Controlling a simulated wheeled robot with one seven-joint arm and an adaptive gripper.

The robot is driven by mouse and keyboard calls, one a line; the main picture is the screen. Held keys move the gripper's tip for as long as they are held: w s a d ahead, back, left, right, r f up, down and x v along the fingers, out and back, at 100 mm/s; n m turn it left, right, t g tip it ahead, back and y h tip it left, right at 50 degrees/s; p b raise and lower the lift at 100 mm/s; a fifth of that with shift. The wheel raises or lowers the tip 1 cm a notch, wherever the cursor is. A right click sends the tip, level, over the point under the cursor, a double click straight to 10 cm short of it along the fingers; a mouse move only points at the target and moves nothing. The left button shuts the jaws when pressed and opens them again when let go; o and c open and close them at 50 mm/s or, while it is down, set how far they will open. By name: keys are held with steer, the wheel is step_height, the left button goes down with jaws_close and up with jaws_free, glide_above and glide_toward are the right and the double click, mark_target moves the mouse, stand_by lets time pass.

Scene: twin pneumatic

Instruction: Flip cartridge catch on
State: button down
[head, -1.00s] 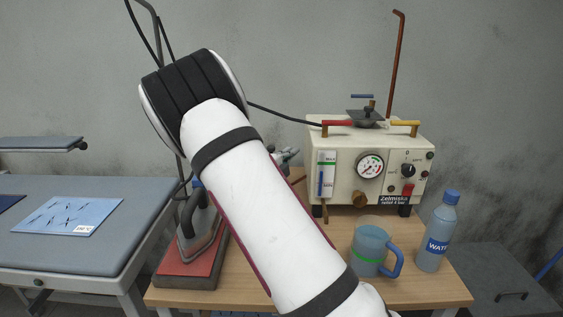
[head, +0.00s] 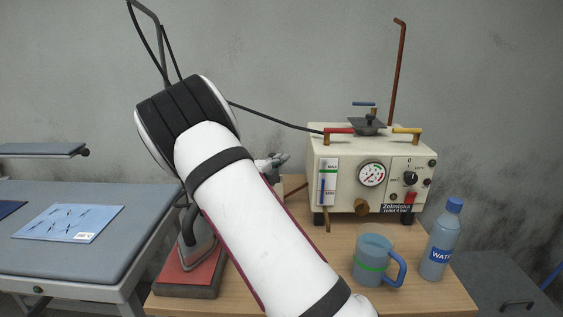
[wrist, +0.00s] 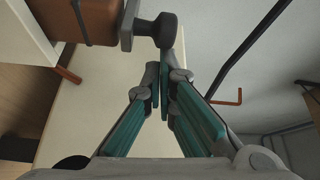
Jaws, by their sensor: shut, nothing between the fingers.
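In the wrist view, my gripper (wrist: 163,78) has its teal fingers together and empty. Just beyond the fingertips is a dark rounded knob (wrist: 158,29) on a grey bracket (wrist: 129,25), beside a brown block (wrist: 87,20). The fingertips are very close to the knob; I cannot tell whether they touch. I cannot tell for certain which part is the cartridge catch. In the head view, my arm hides most of the gripper and what lies behind it. The cream pneumatic unit (head: 345,150) stands on the table, with a red handle (head: 339,130) and a yellow handle (head: 407,130) on top.
A blue mug (head: 372,262) and water bottle (head: 441,240) stand at the table's right front. A red-based device (head: 190,275) stands at the left, partly behind my arm. A grey couch (head: 140,200) is farther left.

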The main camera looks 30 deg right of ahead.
steer(key=shift+w+a+b, duration=0.2)
steer(key=shift+a+b, duration=0.15)
steer(key=shift+a, duration=0.1)
steer(key=shift+w+a+b, duration=0.85)
steer(key=shift+a+b, duration=0.2)
steer(key=shift+b, duration=0.05)
steer(key=shift+w+a+b, duration=0.85)
steer(key=shift+a+b, duration=0.15)
steer(key=shift+b, duration=0.05)
steer(key=shift+r, duration=0.1)
step_height(320, 180, up, 10)
